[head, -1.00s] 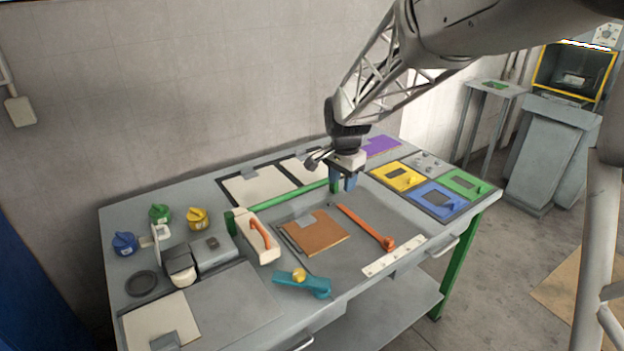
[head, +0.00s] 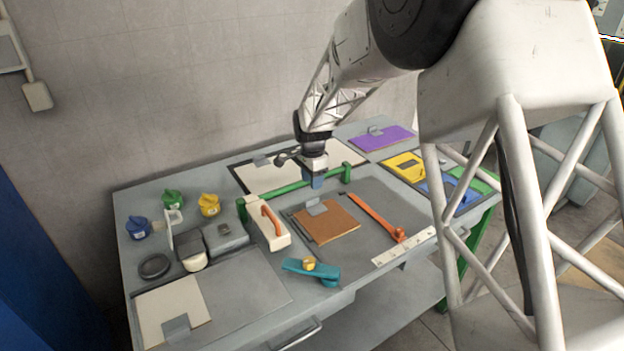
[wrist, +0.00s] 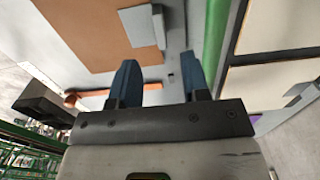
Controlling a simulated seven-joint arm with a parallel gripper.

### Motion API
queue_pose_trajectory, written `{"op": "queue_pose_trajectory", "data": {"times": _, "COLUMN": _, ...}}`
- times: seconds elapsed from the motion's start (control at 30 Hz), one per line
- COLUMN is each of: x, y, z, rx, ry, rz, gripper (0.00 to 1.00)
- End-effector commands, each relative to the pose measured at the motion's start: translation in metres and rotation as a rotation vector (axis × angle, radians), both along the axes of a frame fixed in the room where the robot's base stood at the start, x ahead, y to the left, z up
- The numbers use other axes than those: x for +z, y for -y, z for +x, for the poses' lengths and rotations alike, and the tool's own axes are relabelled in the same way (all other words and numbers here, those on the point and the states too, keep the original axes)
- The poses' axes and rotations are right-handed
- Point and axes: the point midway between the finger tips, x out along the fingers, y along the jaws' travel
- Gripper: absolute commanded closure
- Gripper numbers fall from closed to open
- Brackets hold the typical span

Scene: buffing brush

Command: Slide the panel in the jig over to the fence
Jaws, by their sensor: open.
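The brown panel (head: 334,224) lies flat in the recessed grey jig area, with a small grey block (head: 316,207) at its back edge. A green rail (head: 288,188) runs along the back of the recess, apart from the panel. An orange bar (head: 372,214) lies right of the panel. My gripper (head: 316,183) is open and empty above the table, close to the green rail and behind the panel. In the wrist view, its blue fingers (wrist: 160,78) are apart, with the panel (wrist: 95,30), the grey block (wrist: 143,25) and the green rail (wrist: 214,40) beyond them.
A cream block with an orange handle (head: 267,228) stands left of the panel. A teal tool (head: 312,272) lies in front. Colored knobbed pots (head: 172,199) stand at far left. A white ruled strip (head: 403,247) lies at front right. Yellow, blue and green plates (head: 404,165) sit at right.

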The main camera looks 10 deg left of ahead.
Motion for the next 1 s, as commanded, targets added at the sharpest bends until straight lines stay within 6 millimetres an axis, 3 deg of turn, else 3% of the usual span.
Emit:
{"op": "queue_pose_trajectory", "data": {"times": 0.57, "x": -0.008, "y": 0.0, "z": 0.0, "rx": 0.0, "ry": 0.0, "rz": 0.0, "gripper": 0.57}}
{"op": "queue_pose_trajectory", "data": {"times": 1.0, "x": -0.053, "y": 0.0, "z": 0.0, "rx": 0.0, "ry": -0.001, "rz": -0.001, "gripper": 0.57}}
